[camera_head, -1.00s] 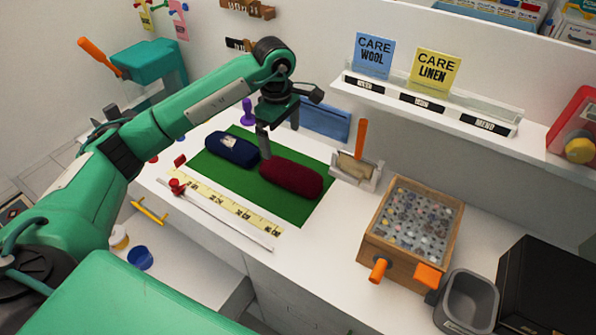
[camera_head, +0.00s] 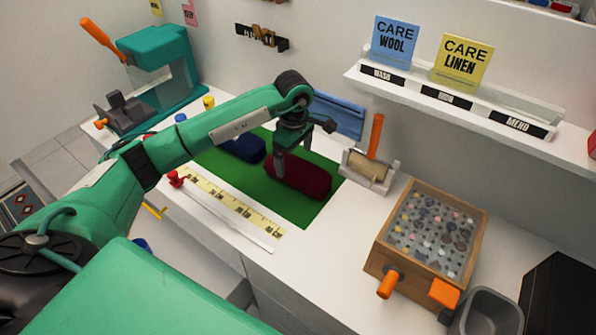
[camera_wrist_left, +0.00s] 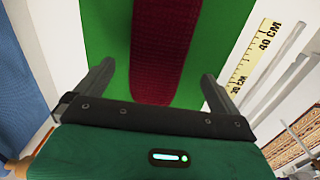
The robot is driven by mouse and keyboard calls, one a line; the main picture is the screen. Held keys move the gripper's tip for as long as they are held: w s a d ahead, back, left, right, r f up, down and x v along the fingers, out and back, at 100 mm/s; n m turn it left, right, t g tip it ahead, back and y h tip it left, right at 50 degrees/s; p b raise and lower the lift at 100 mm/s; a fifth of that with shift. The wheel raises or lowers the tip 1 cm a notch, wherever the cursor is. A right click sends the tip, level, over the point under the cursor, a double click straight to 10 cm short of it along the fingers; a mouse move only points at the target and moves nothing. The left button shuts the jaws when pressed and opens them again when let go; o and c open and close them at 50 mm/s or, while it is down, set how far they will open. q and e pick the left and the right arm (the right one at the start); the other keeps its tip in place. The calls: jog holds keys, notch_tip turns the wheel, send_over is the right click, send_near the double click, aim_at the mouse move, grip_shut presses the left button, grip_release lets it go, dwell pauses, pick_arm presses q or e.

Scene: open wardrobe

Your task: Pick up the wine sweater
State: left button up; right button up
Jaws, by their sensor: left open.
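The wine sweater (camera_head: 303,179) is a dark red rolled bundle lying on the green mat (camera_head: 300,212). In the left wrist view the sweater (camera_wrist_left: 160,50) shows as a ribbed red strip between the two fingers. My left gripper (camera_head: 293,160) is over the sweater. In the wrist view the left gripper (camera_wrist_left: 152,88) is open, with one finger on each side of the sweater and green mat showing between. I cannot tell how far the fingertips are above the mat. My right gripper is not in view.
A navy rolled bundle (camera_head: 245,148) lies left of the sweater, partly behind my arm. A yellow measuring tape (camera_head: 225,206) runs along the mat's front. A lint roller in a holder (camera_head: 369,170) and a wooden button box (camera_head: 428,235) stand to the right.

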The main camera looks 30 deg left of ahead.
aim_at(298, 167)
pick_arm(q)
jog(key=shift+f, duration=0.7)
jog(key=shift+d+f, duration=0.2)
jog(key=shift+f, duration=0.05)
jog(key=f+p, duration=0.2)
jog(key=f, duration=0.1)
jog(key=shift+d+f, duration=0.25)
jog(key=shift+d, duration=0.1)
jog(key=shift+f, duration=0.6)
jog(key=c, duration=1.1)
jog(key=shift+w+r, duration=0.1)
jog(key=shift+c, duration=0.2)
